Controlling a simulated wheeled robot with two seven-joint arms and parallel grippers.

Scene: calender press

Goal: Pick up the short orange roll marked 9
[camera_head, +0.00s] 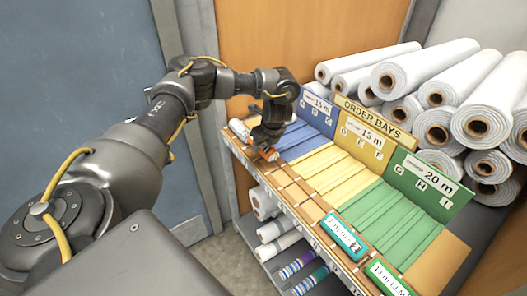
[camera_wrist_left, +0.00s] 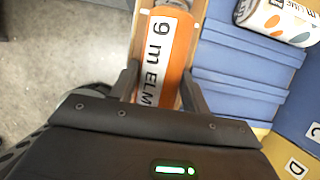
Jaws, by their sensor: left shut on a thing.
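The short orange roll (camera_wrist_left: 176,45) has a white band reading "9 m ELM" in the wrist view. My left gripper (camera_wrist_left: 159,88) is shut on it, with one dark finger on each side of the roll. In the head view the left gripper (camera_head: 264,142) is at the far left end of the wooden front ledge, and a small part of the orange roll (camera_head: 270,155) shows below it. I cannot tell whether the roll still touches the ledge. My right gripper is not in view.
Blue bays (camera_wrist_left: 240,75) lie beside the gripper, with a dotted white roll (camera_wrist_left: 284,18) at their far end. Yellow bays (camera_head: 325,172) and green bays (camera_head: 385,215) follow to the right. Large white rolls (camera_head: 440,85) are stacked behind, and more rolls (camera_head: 280,245) lie on shelves below.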

